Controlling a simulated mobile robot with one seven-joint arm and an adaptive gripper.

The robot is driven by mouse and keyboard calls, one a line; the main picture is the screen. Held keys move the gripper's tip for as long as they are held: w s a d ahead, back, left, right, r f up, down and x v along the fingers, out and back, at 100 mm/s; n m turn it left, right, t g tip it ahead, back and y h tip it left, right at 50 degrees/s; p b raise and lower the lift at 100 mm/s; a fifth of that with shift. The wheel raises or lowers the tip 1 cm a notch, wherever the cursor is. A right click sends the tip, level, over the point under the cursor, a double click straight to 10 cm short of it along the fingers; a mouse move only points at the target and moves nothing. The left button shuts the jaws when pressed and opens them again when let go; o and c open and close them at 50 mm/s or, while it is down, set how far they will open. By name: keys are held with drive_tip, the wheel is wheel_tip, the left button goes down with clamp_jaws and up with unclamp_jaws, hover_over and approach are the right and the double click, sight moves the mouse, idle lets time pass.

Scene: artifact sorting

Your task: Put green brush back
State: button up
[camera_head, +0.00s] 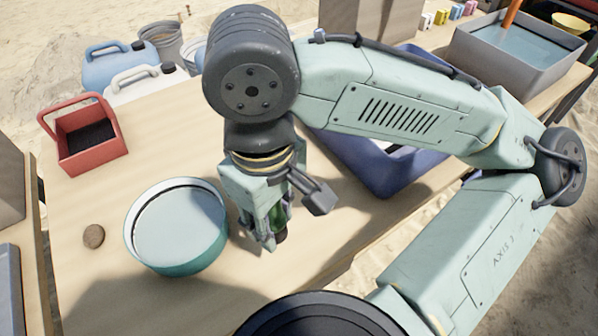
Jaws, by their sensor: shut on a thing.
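My gripper (268,236) points down over the wooden table, just right of the round teal bowl of water. It is shut on a green and dark thing, which looks like the green brush (279,215). Only a small part of the brush shows between the fingers, and the rest is hidden by the gripper. I cannot tell whether its lower end touches the table.
The bowl (180,268) has a brown stone (93,236) to its left. A red caddy (92,160) stands at the back left. A blue bin (372,175) lies behind my arm. A grey water tub (484,66) stands at the far right. Jugs stand behind the table.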

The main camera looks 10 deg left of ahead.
drive_tip(key=shift+d+f+m, duration=0.2)
drive_tip(key=shift+d+m, duration=0.05)
drive_tip(key=shift+m, duration=0.05)
drive_tip(key=shift+w+r+p, duration=0.15)
drive_tip(key=shift+w+p, duration=0.15)
drive_tip(key=shift+p, duration=0.3)
drive_tip(key=w+p, duration=0.1)
drive_tip(key=p, duration=0.1)
drive_tip(key=w+p, duration=0.2)
drive_tip(key=p, duration=0.1)
drive_tip(key=shift+w+a+r, duration=0.1)
drive_tip(key=shift+a+r, duration=0.1)
drive_tip(key=shift+a, duration=0.15)
drive_tip(key=shift+w+p, duration=0.4)
drive_tip(key=shift+p, duration=0.65)
drive_tip(key=w+p, duration=0.1)
drive_tip(key=w, duration=0.2)
drive_tip(key=w+a+f+p, duration=0.1)
drive_tip(key=w, duration=0.3)
drive_tip(key=w+a+f+p, duration=0.1)
drive_tip(key=w, duration=0.2)
drive_tip(key=shift+w+a+p, duration=0.1)
drive_tip(key=shift+w+p, duration=0.05)
drive_tip(key=shift+p, duration=0.2)
drive_tip(key=shift+w+f, duration=0.15)
drive_tip(key=shift+f, duration=0.8)
drive_tip(key=shift+w+f, duration=0.1)
drive_tip(key=shift+f, duration=0.85)
drive_tip(key=shift+f, duration=0.15)
drive_tip(key=o, duration=1.1)
